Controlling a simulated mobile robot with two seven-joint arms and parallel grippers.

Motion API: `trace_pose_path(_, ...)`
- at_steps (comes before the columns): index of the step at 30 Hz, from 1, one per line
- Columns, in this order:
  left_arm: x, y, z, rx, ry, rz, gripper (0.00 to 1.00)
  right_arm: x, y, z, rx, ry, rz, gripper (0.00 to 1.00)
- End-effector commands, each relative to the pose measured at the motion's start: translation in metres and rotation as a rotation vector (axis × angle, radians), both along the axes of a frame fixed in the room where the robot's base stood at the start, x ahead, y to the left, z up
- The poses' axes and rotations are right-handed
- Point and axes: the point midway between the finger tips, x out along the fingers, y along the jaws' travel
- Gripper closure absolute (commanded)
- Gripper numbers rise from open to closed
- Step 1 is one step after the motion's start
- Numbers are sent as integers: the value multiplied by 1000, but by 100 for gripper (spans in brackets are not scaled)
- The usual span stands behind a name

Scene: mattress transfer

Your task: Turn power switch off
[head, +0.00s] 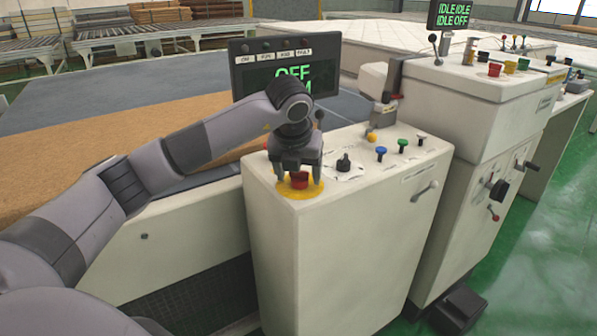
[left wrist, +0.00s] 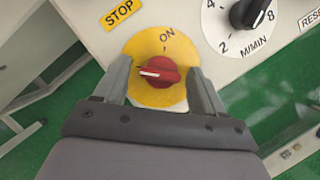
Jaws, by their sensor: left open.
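The power switch is a red rotary knob (head: 299,179) on a round yellow plate (head: 291,192), at the near left corner of the cream control box. In the left wrist view the red knob (left wrist: 158,71) has a white pointer aimed to the left, and "ON" is printed at the upper right of the yellow plate (left wrist: 150,42). My left gripper (head: 299,183) is above the plate, pointing down. In the left wrist view its fingers (left wrist: 162,82) are spread on both sides of the knob, with a gap to it. The screen (head: 285,70) behind reads "OFF". My right gripper is not in view.
The cream box (head: 345,235) also bears a black dial (head: 344,162), a blue knob (head: 381,152) and a green knob (head: 403,144). A taller cabinet (head: 480,90) with levers stands at the right. Green floor (head: 530,250) lies open at the right.

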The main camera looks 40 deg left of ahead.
Motion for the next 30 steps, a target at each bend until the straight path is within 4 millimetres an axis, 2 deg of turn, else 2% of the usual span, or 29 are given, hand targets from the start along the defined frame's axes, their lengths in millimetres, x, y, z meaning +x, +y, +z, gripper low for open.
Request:
trace_pose_path(9,-16,-7,45,0,-5,-1,30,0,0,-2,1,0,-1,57)
trace_pose_path(13,-21,-9,59,-1,-4,1,30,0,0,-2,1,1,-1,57)
trace_pose_path(18,-24,-10,65,0,-2,2,30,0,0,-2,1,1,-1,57)
trace_pose_path(30,-24,-10,64,-1,-1,1,30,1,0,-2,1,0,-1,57)
